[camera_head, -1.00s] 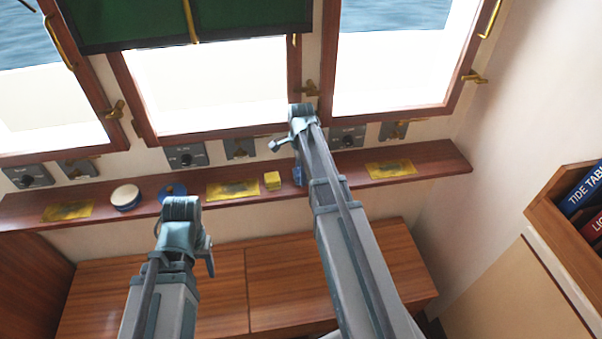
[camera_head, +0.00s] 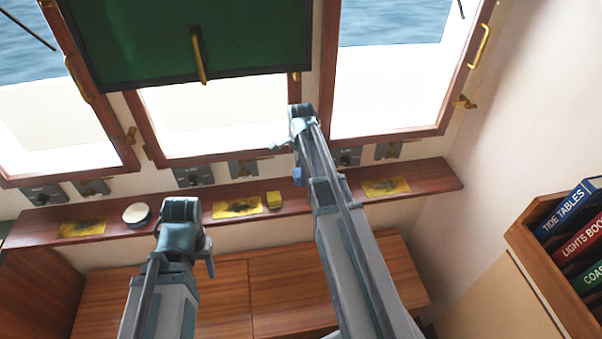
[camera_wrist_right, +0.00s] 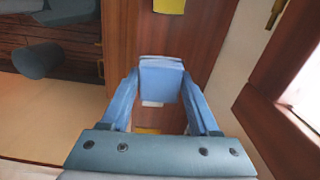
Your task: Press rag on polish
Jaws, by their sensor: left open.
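Tarnished brass plates (camera_head: 237,207) lie along the shelf (camera_head: 330,192), with a yellow block (camera_head: 273,200) beside the middle one. Switch panels (camera_head: 194,177) and window frames stand behind. A wooden cabinet (camera_head: 290,290) is below; a book rack (camera_head: 545,250) is at right.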

